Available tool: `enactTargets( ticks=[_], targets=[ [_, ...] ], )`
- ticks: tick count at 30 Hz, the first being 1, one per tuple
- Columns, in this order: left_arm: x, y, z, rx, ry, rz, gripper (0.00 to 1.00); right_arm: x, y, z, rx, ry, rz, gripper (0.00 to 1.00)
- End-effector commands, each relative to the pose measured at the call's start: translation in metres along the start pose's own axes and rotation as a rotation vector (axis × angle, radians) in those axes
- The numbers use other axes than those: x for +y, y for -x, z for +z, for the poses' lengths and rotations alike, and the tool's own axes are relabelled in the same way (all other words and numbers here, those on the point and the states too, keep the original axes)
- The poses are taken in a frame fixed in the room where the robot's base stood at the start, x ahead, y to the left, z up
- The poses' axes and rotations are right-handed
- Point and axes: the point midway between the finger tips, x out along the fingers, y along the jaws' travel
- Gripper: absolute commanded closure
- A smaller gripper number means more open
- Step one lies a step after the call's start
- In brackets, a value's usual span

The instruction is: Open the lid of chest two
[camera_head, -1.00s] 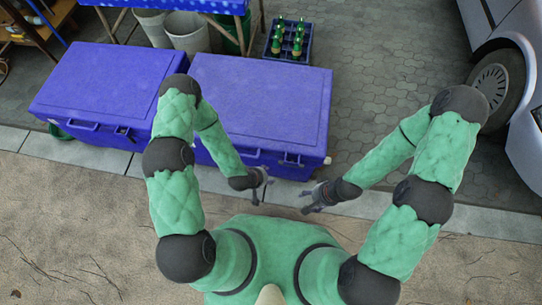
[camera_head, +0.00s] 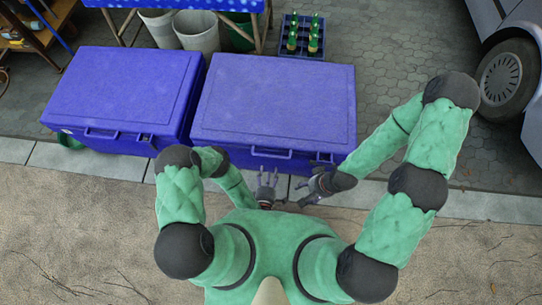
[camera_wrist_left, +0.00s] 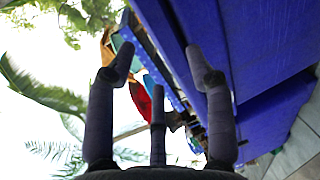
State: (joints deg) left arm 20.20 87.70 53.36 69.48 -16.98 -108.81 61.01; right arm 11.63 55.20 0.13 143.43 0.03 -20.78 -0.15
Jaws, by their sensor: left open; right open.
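Two blue chests stand side by side with their lids shut: the left chest (camera_head: 128,88) and the right chest (camera_head: 275,100). I cannot tell from any marking which is chest two. The right chest has a front handle (camera_head: 271,153) and a latch near its right front corner. My left gripper (camera_head: 267,177) is open and empty, fingers toward the right chest's front, just below the handle. My right gripper (camera_head: 303,192) is open and empty, near that chest's right front. The left wrist view shows the open left fingers (camera_wrist_left: 153,72) beside a blue chest wall (camera_wrist_left: 260,40).
A bottle crate (camera_head: 301,37) stands behind the right chest. Buckets (camera_head: 196,30) stand under a blue-topped table behind the chests. A car wheel (camera_head: 508,78) is at the far right. Paving right of the chests is clear.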

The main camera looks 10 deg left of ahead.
Motion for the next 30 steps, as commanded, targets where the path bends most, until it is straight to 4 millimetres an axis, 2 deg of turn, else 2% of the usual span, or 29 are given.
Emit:
enactTargets(
  ticks=[9,15,21,29,30],
  targets=[
    [-0.001,-0.057,0.001,-0.002,-0.002,0.003,0.47,0.004,-0.013,0.000,0.000,0.000,0.000,0.38],
    [-0.001,-0.083,0.000,-0.001,-0.003,0.002,0.47,0.006,-0.019,-0.001,-0.001,0.000,0.000,0.38],
    [0.000,-0.092,0.000,0.000,-0.001,-0.001,0.47,0.007,-0.020,-0.001,-0.001,0.000,0.000,0.38],
    [0.000,-0.093,0.000,0.000,-0.002,-0.001,0.47,0.007,-0.020,-0.001,0.000,0.000,0.000,0.38],
    [0.000,-0.093,0.000,0.000,-0.002,-0.001,0.58,0.007,-0.020,-0.001,0.000,0.000,0.000,0.38]
  ],
)
